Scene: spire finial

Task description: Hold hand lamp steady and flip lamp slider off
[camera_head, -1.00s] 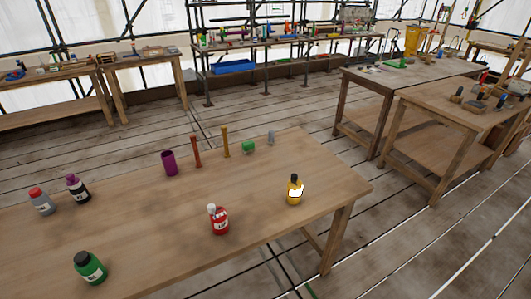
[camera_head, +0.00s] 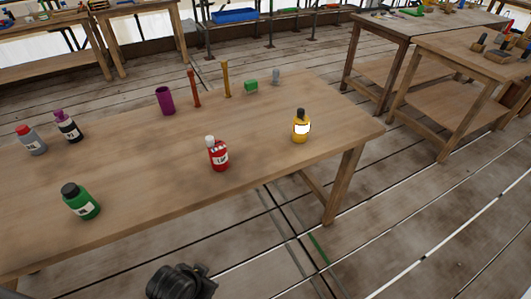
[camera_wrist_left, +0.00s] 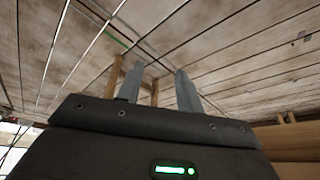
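No thing in view is plainly a hand lamp. The closest match is a small yellow body with a black top and a bright white front patch (camera_head: 301,127), upright near the right end of the wooden table (camera_head: 240,130). I cannot make out a slider on it. In the left wrist view my left gripper (camera_wrist_left: 160,82) has its two grey fingers apart with nothing between them. Floor planks and wooden legs show beyond them. A dark part, probably of my own arm, shows at the bottom of the head view. My right gripper is not identifiable.
Other tables stand behind.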

